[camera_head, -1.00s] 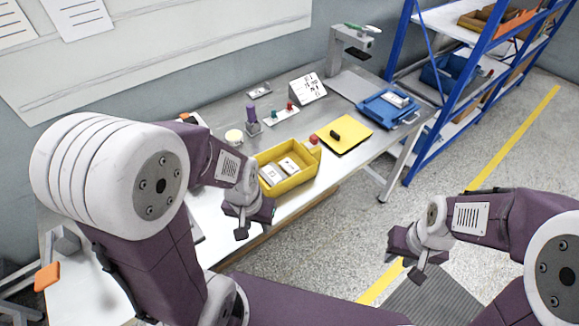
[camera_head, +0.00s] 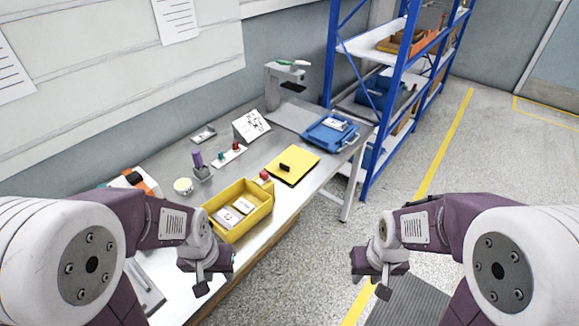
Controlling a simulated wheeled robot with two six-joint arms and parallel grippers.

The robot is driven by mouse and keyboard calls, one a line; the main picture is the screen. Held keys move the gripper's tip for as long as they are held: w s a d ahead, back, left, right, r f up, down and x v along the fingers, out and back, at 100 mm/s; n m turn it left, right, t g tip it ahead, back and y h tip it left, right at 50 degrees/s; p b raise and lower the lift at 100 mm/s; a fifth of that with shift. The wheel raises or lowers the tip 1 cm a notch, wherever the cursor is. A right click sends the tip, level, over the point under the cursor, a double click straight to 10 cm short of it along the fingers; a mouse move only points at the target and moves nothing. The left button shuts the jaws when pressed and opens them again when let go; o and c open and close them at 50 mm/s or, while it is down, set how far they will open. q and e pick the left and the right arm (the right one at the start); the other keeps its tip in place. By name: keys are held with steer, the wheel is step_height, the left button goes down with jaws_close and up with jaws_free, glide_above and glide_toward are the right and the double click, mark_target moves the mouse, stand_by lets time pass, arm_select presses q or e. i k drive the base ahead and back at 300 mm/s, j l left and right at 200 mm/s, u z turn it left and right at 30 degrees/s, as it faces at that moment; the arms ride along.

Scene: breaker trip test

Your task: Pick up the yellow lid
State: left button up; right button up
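The yellow lid (camera_head: 301,164) is a flat square plate with a small black handle on top. It lies on the grey workbench (camera_head: 268,222), behind and to the right of the yellow bin (camera_head: 263,209). Nothing is on it except its handle. My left gripper (camera_head: 204,280) is in front of the bin near the bench's front edge, apart from the lid. My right gripper (camera_head: 380,282) is in front of the bench over the floor, also apart from the lid. Neither appears to hold anything; their finger gaps are too small to make out.
The bin holds pale boxes. A red button (camera_head: 264,175) is between bin and lid. A blue tray (camera_head: 325,135) stands behind the lid, near a grey stand (camera_head: 286,85). A blue shelf rack (camera_head: 400,80) is at the right.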

mark_target(294, 162)
steer(key=i+l+u, duration=0.45)
steer(key=l, duration=0.2)
steer(key=l+u, duration=0.25)
steer(key=i+l+u, duration=0.2)
steer(key=l, duration=0.3)
steer(key=l+u, duration=0.25)
steer(key=l, duration=0.1)
